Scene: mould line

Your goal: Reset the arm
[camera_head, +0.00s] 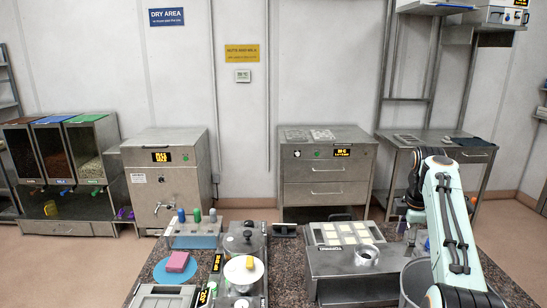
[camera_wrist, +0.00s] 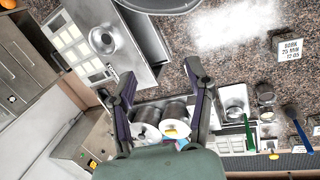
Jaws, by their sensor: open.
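My gripper (camera_wrist: 163,82) shows in the wrist view with its two dark fingers spread wide apart and nothing between the tips. In the head view my arm stands at the right, bent at the top. The gripper's fingers cannot be made out clearly there.
A steel stand with a mould tray (camera_head: 342,232) and a metal ring (camera_head: 367,255) is left of my arm. A grey bucket (camera_head: 412,283) stands close beside the arm. A pink block (camera_head: 178,261) sits on a blue disc. Dispensers (camera_head: 60,150) line the back left.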

